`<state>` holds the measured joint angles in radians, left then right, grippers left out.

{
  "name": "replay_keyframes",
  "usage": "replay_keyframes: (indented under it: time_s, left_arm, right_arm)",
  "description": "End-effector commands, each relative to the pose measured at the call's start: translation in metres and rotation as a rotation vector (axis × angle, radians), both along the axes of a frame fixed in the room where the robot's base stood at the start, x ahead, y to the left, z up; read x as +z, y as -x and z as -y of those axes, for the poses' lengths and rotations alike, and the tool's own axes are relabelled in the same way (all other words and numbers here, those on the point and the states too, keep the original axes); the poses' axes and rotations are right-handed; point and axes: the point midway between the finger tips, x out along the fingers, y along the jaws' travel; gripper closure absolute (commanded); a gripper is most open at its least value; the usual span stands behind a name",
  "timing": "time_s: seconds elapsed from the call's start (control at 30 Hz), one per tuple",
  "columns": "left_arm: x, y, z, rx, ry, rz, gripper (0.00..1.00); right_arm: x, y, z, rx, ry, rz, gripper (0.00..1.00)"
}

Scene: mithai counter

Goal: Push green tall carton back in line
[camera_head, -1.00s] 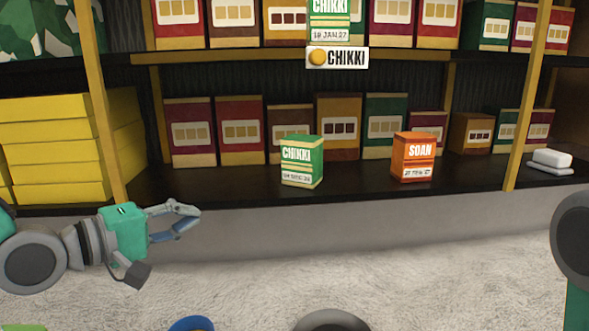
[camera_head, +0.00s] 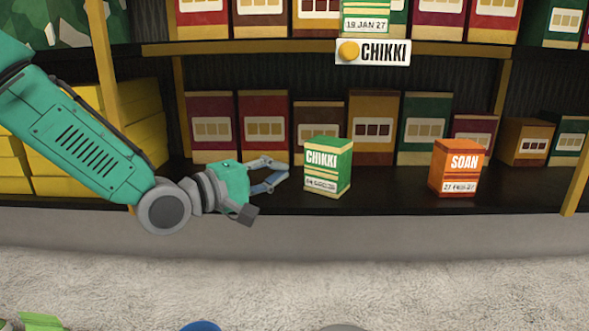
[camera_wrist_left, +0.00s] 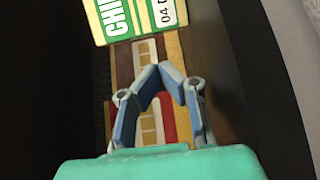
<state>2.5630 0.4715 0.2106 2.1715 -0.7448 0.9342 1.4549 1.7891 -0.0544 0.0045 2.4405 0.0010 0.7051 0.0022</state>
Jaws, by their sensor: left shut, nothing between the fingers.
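A green carton marked CHIKKI (camera_head: 330,168) stands upright on the lower shelf, in front of the back row. In the left wrist view its printed face (camera_wrist_left: 128,18) shows beyond the fingertips. Another green carton dated 19 JAN 27 (camera_head: 365,18) stands on the upper shelf, its top cut off. A dark green carton (camera_head: 424,130) stands in the lower back row. My left gripper (camera_head: 284,175) is shut and empty, just left of the CHIKKI carton with a small gap. Its fingers also show in the left wrist view (camera_wrist_left: 160,75). My right gripper is out of view.
An orange SOAN carton (camera_head: 454,170) stands to the right on the lower shelf (camera_head: 390,197). Several cartons line the back. Wooden posts (camera_head: 104,62) divide the shelves. Yellow boxes (camera_head: 60,170) are stacked at left. A CHIKKI tag (camera_head: 373,52) hangs above.

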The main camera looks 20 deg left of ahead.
Motion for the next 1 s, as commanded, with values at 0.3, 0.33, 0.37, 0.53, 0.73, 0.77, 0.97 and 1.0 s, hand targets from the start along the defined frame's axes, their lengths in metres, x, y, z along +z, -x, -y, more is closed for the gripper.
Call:
replay_keyframes:
  time_s: [0.3, 0.33, 0.37, 0.53, 0.73, 0.77, 0.97, 1.0]
  left_arm:
    - [0.0, -0.004, 0.029, -0.002, -0.001, -0.001, 1.0]
    - [0.0, -0.004, 0.03, -0.002, 0.0, 0.0, 1.0]
    - [0.0, -0.004, 0.031, -0.002, -0.001, -0.001, 1.0]
    - [0.0, -0.004, 0.031, -0.001, -0.001, 0.001, 1.0]
    - [0.0, -0.005, 0.035, -0.002, -0.001, 0.001, 1.0]
    - [0.0, -0.005, 0.038, -0.002, -0.001, 0.001, 1.0]
    - [0.0, -0.01, 0.061, -0.002, 0.0, 0.0, 1.0]
    - [0.0, -0.01, 0.061, -0.001, -0.001, 0.001, 1.0]
  right_arm:
    - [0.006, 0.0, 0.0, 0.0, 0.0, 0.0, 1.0]
    - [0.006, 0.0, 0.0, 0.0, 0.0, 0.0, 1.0]
    - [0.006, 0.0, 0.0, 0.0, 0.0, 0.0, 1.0]
    - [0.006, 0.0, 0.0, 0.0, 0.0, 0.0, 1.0]
    - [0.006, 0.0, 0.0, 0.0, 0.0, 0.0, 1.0]
    - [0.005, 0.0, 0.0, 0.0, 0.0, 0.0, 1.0]
    - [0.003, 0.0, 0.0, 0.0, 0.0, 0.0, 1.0]
    - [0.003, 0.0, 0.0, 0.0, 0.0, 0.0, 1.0]
